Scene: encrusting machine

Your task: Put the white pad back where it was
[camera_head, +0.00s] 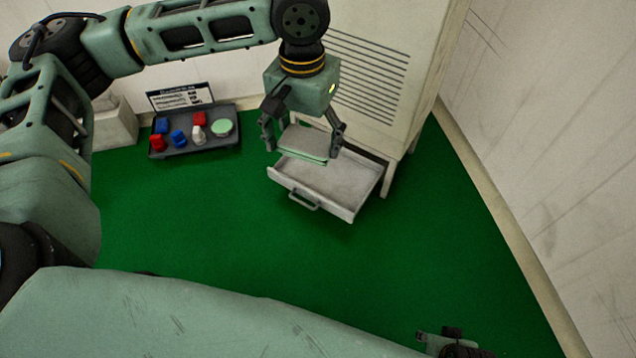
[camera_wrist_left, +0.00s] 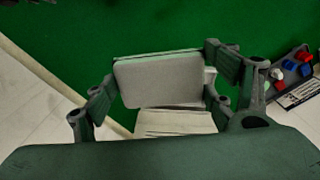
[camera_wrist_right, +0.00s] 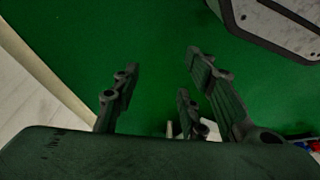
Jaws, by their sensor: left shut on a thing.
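My left gripper (camera_head: 304,142) is shut on the pad (camera_head: 303,143), which looks pale grey on its broad face with a green edge. The gripper holds the pad over the open drawer (camera_head: 345,190) of the tall white machine (camera_head: 385,60).
A dark tray (camera_head: 190,148) at the left holds red and blue pieces, a white piece and a pale green disc. A small sign (camera_head: 181,97) stands behind it. The green floor (camera_head: 230,235) in front of the drawer is clear. A white wall (camera_head: 570,130) runs along the right.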

